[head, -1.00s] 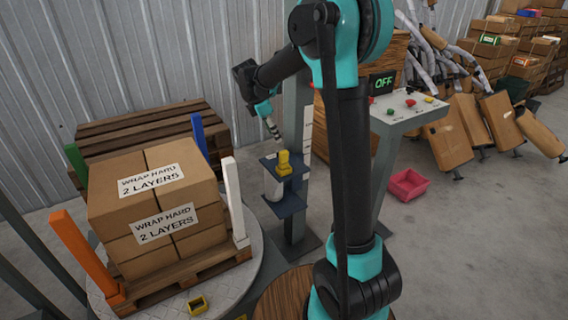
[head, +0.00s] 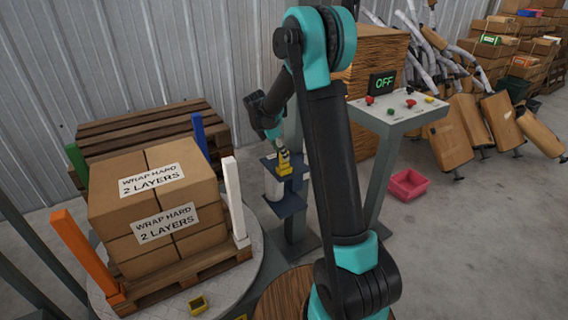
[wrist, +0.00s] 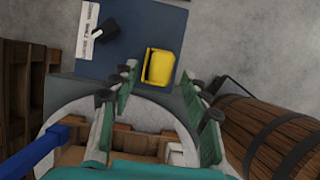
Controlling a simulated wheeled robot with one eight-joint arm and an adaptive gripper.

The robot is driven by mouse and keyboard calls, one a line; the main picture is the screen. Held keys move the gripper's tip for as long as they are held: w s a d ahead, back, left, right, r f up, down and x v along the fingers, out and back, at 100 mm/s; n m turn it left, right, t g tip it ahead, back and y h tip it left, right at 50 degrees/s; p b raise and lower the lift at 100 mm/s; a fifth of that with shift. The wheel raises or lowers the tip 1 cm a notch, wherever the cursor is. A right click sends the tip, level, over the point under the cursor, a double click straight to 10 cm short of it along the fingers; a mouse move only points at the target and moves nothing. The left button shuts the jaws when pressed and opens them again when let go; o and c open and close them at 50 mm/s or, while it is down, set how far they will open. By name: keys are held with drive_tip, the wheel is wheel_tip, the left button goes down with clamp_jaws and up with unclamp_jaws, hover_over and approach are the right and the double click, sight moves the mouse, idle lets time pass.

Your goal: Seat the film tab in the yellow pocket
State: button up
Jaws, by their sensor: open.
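The film tab, a small yellow block (head: 285,168), stands on the dark blue plate (head: 270,162) of the film carriage. In the wrist view the tab (wrist: 160,66) shows just past the fingertips, between their lines. My gripper (head: 281,152) is directly above the tab in the head view. In the wrist view my gripper (wrist: 164,80) is open, with nothing visibly clamped. I cannot tell whether its fingers touch the tab. The yellow pocket (head: 198,305), a small open-topped box, sits on the turntable's front rim.
The round turntable (head: 245,275) carries a pallet of cartons (head: 155,200) with coloured corner posts, including a white post (head: 235,200). A white roll (head: 273,186) stands below the carriage plate. A control panel (head: 397,108) reading OFF stands at right. A wooden drum (wrist: 260,135) shows in the wrist view.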

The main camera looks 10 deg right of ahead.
sight(284, 162)
drive_tip(key=shift+x, duration=2.65)
drive_tip(key=shift+a, duration=0.15)
clamp_jaws()
